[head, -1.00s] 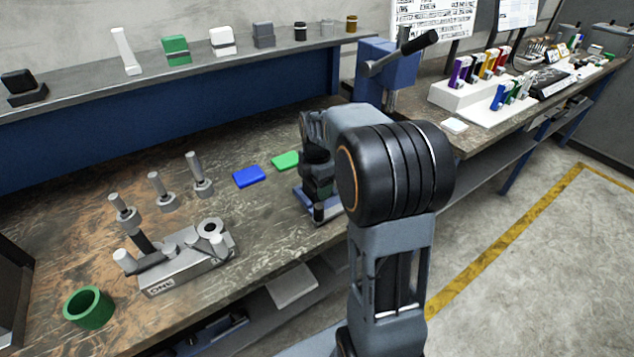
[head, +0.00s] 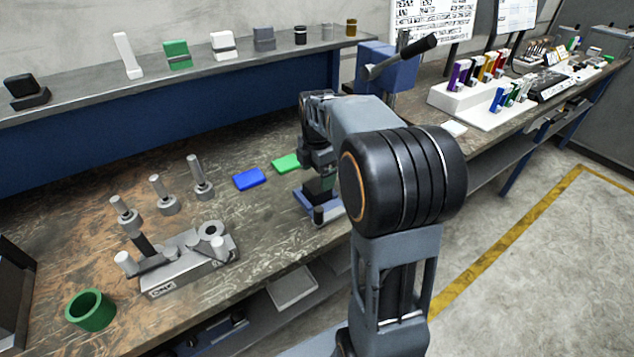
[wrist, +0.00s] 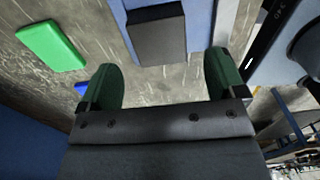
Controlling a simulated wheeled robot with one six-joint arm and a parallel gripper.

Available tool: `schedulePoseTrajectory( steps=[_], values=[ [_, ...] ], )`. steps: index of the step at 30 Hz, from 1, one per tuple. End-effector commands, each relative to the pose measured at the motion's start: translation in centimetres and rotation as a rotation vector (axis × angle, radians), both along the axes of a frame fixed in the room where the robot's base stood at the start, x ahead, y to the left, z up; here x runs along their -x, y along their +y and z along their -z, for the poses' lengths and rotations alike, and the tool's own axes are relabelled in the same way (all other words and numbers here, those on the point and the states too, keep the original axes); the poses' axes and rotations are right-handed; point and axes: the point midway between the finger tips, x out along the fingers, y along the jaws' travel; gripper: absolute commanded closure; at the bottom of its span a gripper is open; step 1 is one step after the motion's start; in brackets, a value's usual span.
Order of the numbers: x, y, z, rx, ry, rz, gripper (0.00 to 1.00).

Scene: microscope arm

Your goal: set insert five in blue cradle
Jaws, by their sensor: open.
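A dark block (wrist: 156,38) sits on a blue base (wrist: 188,15) in the wrist view. I take the block for the insert and the base for the blue cradle, but no number is readable. In the head view the dark block (head: 320,190) stands on the blue base (head: 306,201) at the bench's front edge. My gripper (wrist: 163,66) has its green-padded fingers spread, with the block ahead of and between the tips, apart from them. I cannot tell whether the block is fully seated. In the head view my arm partly hides this spot.
A flat green block (head: 287,161) and a flat blue block (head: 249,179) lie left of the base. A grey fixture (head: 190,262) with posts and a green ring (head: 91,310) are further left. A blue vise-like stand (head: 388,70) with a black handle rises behind my arm.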

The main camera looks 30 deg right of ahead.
Motion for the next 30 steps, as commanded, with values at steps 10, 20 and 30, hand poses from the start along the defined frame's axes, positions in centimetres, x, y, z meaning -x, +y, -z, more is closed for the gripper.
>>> schedulePoseTrajectory(
  steps=[10,20,30],
  values=[
    [0.0,0.0,-5.6,0.000,-0.001,0.000,0.11],
    [3.0,2.6,-6.4,0.000,-0.052,0.311,0.11],
    [11.3,7.7,-2.7,-0.110,-0.175,1.176,0.11]
  ],
)
